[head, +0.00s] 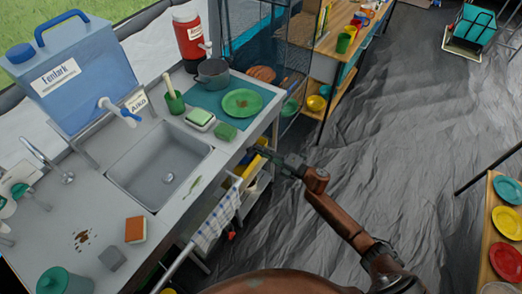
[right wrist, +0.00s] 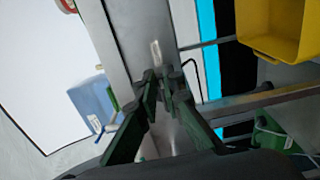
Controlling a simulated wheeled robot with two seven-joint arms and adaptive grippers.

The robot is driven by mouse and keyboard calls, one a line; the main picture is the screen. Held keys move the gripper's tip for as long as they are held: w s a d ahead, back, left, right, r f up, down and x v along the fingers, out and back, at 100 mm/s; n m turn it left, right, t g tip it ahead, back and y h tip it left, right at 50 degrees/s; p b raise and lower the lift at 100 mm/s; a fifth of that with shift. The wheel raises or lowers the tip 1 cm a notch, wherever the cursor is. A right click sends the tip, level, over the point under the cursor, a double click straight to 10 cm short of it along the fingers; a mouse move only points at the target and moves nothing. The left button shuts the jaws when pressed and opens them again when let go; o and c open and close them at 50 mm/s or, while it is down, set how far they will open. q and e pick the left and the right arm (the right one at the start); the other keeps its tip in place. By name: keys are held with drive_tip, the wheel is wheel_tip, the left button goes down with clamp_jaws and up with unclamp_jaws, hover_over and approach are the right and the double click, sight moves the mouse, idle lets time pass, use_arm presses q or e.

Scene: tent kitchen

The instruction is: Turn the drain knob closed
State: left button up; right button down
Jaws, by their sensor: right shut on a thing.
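My right gripper (head: 262,152) reaches in low at the counter's right front edge, to the right of the sink (head: 160,165). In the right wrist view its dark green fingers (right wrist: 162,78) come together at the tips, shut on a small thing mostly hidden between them. I take this for the drain knob. A pale upright piece (right wrist: 155,52) shows just beyond the tips against a grey metal panel. I cannot tell which way the knob is turned. In the head view the knob is not distinguishable. My left gripper is not in view.
A checked towel (head: 217,222) hangs on the rail at the counter's front. A yellow bin (right wrist: 272,25) and a metal bar (right wrist: 260,97) are close to the right gripper. A green plate (head: 242,102) lies on the counter above it. The floor (head: 395,130) to the right is clear.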

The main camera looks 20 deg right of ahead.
drive_tip(key=shift+s+f, duration=0.1)
drive_tip(key=shift+f, duration=0.05)
idle(0.4)
drive_tip(key=c, duration=2.1)
unclamp_jaws()
drive_tip(key=shift+d, duration=0.1)
drive_tip(key=v, duration=1.1)
drive_tip(key=shift+s+d, duration=0.2)
drive_tip(key=shift+s, duration=0.1)
